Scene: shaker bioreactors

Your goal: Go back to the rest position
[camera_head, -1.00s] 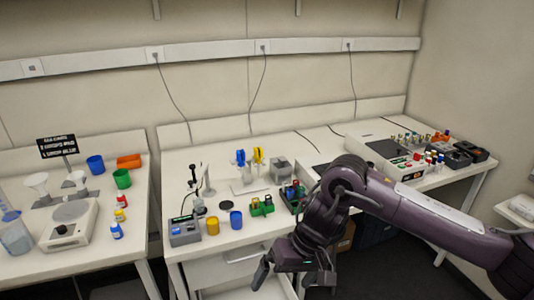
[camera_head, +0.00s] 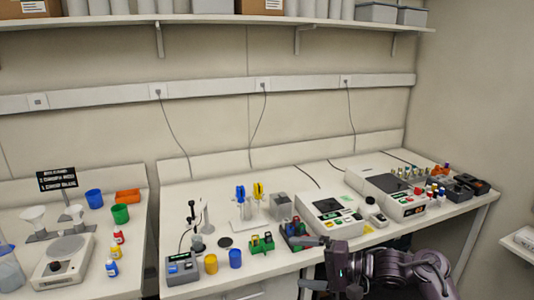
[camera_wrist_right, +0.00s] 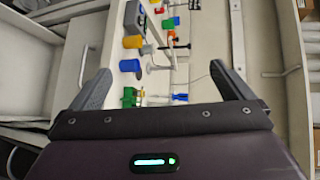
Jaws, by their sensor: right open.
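My right gripper (camera_head: 312,263) is low at the front edge of the middle bench in the head view, with my dark purple arm folded at the lower right. In the right wrist view its two fingers (camera_wrist_right: 163,84) stand wide apart with nothing between them but the bench and its items farther off. It is open and empty. My left gripper is not in view.
The middle bench (camera_head: 225,268) holds a blue cup (camera_head: 235,258), a yellow cup (camera_head: 211,264), a green rack (camera_head: 262,243) and shaker machines (camera_head: 328,211). A left bench (camera_head: 100,287) carries a scale (camera_head: 64,257) and bottles. A shelf (camera_head: 200,24) runs above.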

